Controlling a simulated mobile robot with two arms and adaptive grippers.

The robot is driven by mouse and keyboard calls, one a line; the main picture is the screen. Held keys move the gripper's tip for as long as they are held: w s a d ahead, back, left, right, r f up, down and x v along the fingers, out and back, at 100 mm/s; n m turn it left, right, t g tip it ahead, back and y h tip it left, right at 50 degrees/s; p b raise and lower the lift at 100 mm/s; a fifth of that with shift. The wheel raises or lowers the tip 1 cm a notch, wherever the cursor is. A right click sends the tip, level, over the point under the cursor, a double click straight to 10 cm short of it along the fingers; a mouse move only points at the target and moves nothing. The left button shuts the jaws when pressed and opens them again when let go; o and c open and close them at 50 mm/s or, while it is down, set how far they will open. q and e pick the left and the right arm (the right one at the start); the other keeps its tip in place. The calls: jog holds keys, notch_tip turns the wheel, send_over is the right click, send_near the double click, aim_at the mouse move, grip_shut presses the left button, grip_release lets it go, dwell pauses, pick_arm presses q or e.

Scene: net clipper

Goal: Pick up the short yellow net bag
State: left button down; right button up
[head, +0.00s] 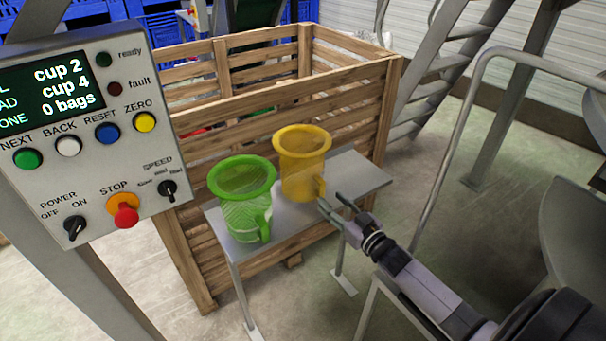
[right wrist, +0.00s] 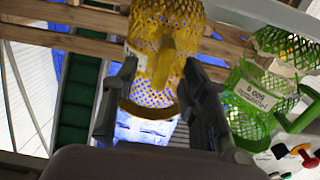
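The yellow net bag (head: 299,168) stands upright on a small grey metal table, with a flared rim and a strap-like handle low on its right side. My right gripper (head: 333,204) is just right of that handle in the head view, fingers pointing at it. In the right wrist view, the gripper (right wrist: 158,82) is open, with the yellow bag (right wrist: 187,22) ahead and its handle in line with the gap between the fingers. I cannot tell whether the fingers touch it. My left gripper is not in view.
A green net bag (head: 262,203) stands left of the yellow one on the metal table (head: 352,177). A slatted wooden crate (head: 185,250) is behind the table. A control panel (head: 85,135) stands at left. A grey handrail (head: 452,140) and stairs are at right.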

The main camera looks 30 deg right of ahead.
aim_at(323, 193)
jog(key=w, duration=0.3)
jog(key=w+a+p, duration=0.1)
jog(key=shift+w+r, duration=0.35)
jog(key=shift+w, duration=0.05)
jog(key=shift+w+f, duration=0.1)
jog(key=shift+w, duration=0.1)
jog(key=shift+c, duration=0.2)
grip_shut()
